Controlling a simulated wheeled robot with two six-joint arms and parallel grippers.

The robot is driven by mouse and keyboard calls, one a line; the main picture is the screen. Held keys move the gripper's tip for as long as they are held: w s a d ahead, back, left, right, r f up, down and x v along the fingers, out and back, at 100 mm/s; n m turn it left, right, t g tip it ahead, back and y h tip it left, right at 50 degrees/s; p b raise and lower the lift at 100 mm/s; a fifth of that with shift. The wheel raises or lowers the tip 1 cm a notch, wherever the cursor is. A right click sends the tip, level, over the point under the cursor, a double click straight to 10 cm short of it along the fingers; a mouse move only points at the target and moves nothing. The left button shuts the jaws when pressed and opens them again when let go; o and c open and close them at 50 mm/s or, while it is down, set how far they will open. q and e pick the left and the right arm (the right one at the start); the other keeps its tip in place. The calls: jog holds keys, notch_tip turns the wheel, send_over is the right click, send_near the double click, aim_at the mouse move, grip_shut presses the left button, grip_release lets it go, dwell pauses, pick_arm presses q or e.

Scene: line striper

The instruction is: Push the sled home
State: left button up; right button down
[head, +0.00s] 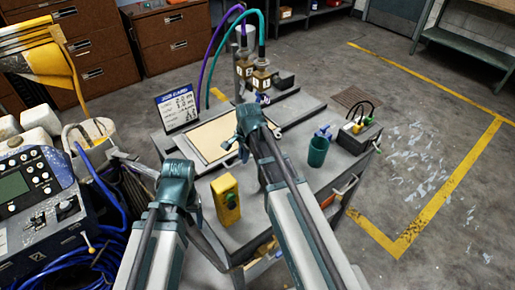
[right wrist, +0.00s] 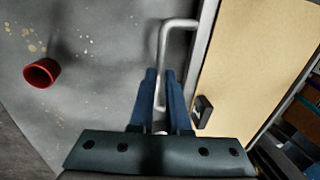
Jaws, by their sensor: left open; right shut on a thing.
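A silver bar handle (right wrist: 164,45) stands beside a cream panel (right wrist: 245,60) in the right wrist view. My right gripper (right wrist: 159,76) is shut on this handle, its two blue fingers close together around the bar. I cannot tell for certain which part is the sled.
A red cup (right wrist: 41,73) stands left of the handle. A control console (head: 35,190) is at left. Floor at right is clear.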

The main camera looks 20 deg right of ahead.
aim_at(233, 166)
jog(key=shift+s+a, duration=0.25)
jog(key=shift+a, duration=0.45)
jog(key=shift+s+a, duration=0.3)
jog(key=shift+a, duration=0.45)
jog(key=shift+s+a, duration=0.25)
jog(key=shift+a, duration=0.45)
jog(key=c, duration=0.9)
grip_release()
jog(key=shift+a, duration=0.15)
jog(key=shift+r, duration=0.15)
jog(key=shift+r+p, duration=0.55)
jog(key=shift+p, duration=0.15)
jog(key=r+p, duration=0.4)
jog(key=s+r+p, duration=0.1)
jog(key=r+p, duration=0.3)
jog(key=s+d+r+p, duration=0.1)
jog(key=r+p, duration=0.3)
jog(key=shift+s+r, duration=0.1)
jog(key=shift+s, duration=0.05)
